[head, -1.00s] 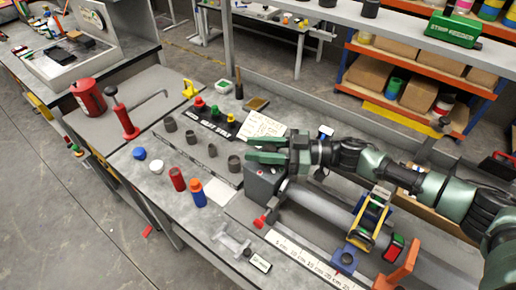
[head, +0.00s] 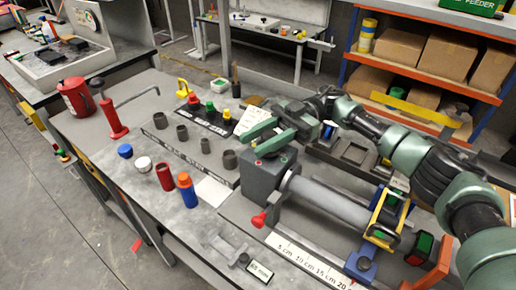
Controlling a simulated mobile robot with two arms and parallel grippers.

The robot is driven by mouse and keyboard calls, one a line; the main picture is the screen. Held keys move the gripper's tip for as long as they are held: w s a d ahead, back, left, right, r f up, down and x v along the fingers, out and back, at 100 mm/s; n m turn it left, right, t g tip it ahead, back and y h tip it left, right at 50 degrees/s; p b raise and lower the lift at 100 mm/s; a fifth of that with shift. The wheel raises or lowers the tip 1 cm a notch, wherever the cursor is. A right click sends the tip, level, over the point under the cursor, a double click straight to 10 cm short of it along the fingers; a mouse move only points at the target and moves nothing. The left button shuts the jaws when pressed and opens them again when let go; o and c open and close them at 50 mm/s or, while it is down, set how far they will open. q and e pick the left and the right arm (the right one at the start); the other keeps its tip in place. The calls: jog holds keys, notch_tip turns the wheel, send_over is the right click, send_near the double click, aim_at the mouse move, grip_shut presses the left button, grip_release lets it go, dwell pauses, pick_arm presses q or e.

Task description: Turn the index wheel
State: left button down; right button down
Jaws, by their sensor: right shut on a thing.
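My right gripper (head: 266,137) comes in from the right, with its green fingers over the top of a grey block (head: 262,181) on the bench. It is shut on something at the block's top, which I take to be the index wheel. The fingers hide the wheel, so I cannot make out its shape or how far it is turned. A grey cylinder (head: 325,203) runs from the block to the right, and a red knob (head: 259,220) sits low at the block's front. My left gripper is not in view.
A red bottle (head: 165,177), a blue bottle with orange cap (head: 187,190) and several grey cups (head: 182,132) stand left of the block. A yellow-and-blue frame (head: 385,217) spans the cylinder's right part. A white ruler (head: 310,262) lies in front.

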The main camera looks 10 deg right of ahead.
jog(key=shift+g, duration=0.3)
jog(key=c, duration=1)
grip_release()
jog(key=shift+s, duration=0.1)
